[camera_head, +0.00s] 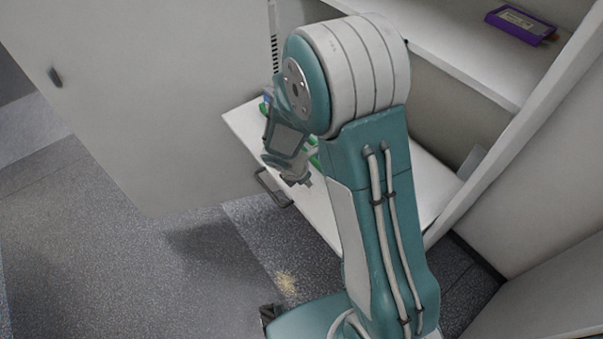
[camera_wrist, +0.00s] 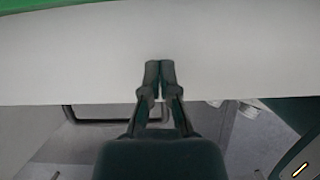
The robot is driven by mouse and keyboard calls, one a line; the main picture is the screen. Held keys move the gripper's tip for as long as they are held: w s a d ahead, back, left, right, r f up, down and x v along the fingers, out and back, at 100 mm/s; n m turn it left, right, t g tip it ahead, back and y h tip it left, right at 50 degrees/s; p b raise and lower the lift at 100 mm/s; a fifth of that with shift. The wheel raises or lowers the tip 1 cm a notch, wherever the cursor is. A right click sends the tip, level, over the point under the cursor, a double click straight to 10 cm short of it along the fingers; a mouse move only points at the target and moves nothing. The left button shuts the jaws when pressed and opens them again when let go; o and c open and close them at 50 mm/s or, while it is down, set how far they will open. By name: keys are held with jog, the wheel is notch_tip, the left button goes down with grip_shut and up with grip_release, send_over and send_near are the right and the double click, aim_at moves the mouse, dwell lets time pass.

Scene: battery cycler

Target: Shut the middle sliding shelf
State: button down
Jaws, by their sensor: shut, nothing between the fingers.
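A white sliding shelf (camera_head: 322,214) stands pulled out of the cabinet, below a fixed-looking upper shelf. Its dark bar handle (camera_head: 272,188) is on the front face. My arm hides much of the shelf. Its white surface (camera_wrist: 60,60) fills the upper part of the wrist view, with the front edge across the middle and the handle (camera_wrist: 100,112) below it. My gripper (camera_wrist: 160,66) is shut and empty, its tips overlapping the white shelf surface near the front edge. In the head view my gripper (camera_head: 298,180) is beside the shelf front. I cannot tell whether it touches.
Green items (camera_head: 314,160) lie on the pulled-out shelf, partly hidden by my arm. A purple box (camera_head: 520,25) lies on the upper shelf (camera_head: 470,60). A large open cabinet door (camera_head: 140,100) stands at the left. Grey floor (camera_head: 100,270) is clear at the lower left.

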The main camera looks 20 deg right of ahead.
jog(key=shift+x, duration=1)
jog(key=d, duration=0.1)
jog(key=w+d, duration=0.1)
jog(key=d, duration=0.1)
jog(key=shift+w+r, duration=0.15)
jog(key=shift+w+d, duration=0.1)
jog(key=shift+d, duration=0.2)
jog(key=shift+d, duration=0.15)
jog(key=w+d, duration=0.4)
jog(key=d, duration=0.6)
jog(key=w+d, duration=0.4)
jog(key=d, duration=0.5)
jog(key=w+d, duration=0.4)
jog(key=d, duration=0.6)
jog(key=shift+w+d, duration=0.15)
jog(key=shift+d, duration=0.15)
jog(key=shift+r, duration=0.1)
jog(key=v, duration=0.6)
jog(key=shift+r, duration=0.2)
jog(key=shift+a+r, duration=0.35)
